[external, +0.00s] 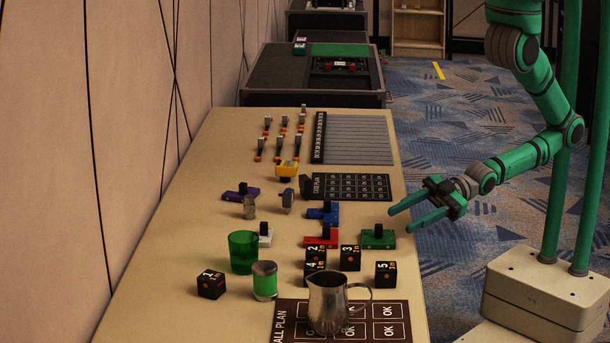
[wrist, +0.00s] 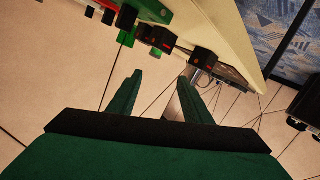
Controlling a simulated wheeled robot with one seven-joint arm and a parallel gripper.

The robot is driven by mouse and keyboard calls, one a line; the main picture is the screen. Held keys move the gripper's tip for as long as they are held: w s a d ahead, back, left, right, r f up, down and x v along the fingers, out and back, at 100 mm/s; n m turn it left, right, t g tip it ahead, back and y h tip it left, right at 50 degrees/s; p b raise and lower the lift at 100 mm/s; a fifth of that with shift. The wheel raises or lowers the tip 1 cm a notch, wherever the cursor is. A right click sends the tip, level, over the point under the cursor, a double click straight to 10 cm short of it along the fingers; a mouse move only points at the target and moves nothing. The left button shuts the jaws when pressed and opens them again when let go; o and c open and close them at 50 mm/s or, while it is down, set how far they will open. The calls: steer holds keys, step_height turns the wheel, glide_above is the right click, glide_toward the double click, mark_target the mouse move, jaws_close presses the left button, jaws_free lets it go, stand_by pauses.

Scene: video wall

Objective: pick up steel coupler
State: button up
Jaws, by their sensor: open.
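My gripper (external: 398,221) is open and empty, its two green fingers apart, at the table's right edge near the green block piece. Its fingers also show in the wrist view (wrist: 161,78), with nothing between them. Two small grey metallic pieces stand at the table's left middle: a plain one (external: 249,207) and one with a blue part (external: 287,199). Either could be the steel coupler; I cannot tell which at this size. Both are well to the left of my gripper, apart from it. I cannot make out either one in the wrist view.
A green block piece (external: 378,238), red piece (external: 320,241) and blue piece (external: 322,215) lie between. Several black numbered cubes (external: 211,284), a green cup (external: 242,252), a green-banded can (external: 264,281) and a steel pitcher (external: 327,303) stand in front. Bare tabletop (external: 190,240) lies left.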

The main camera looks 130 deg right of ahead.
steer(key=w+d+r+h, duration=0.2)
steer(key=w+d+h, duration=0.1)
steer(key=w+d, duration=0.7)
step_height(320, 180, up, 4)
steer(key=r+m+g+y, duration=0.1)
steer(key=m+g+y, duration=0.3)
steer(key=m+g, duration=1.4)
glide_above(251, 196)
steer(key=a, duration=0.1)
steer(key=m+t, duration=0.2)
steer(key=f, duration=0.5)
steer(key=shift+w+d+f, duration=0.15)
steer(key=shift+w+f, duration=0.05)
steer(key=shift+w, duration=0.1)
steer(key=shift+s+d+f, duration=0.1)
steer(key=shift+d+f, duration=0.05)
steer(key=shift+f, duration=0.8)
steer(key=shift+s+d+f, duration=0.1)
steer(key=shift+d+f, duration=0.1)
steer(key=shift+f, duration=0.7)
steer(key=shift+s+d+f, duration=0.1)
steer(key=shift+d+f, duration=0.05)
steer(key=shift+f, duration=0.8)
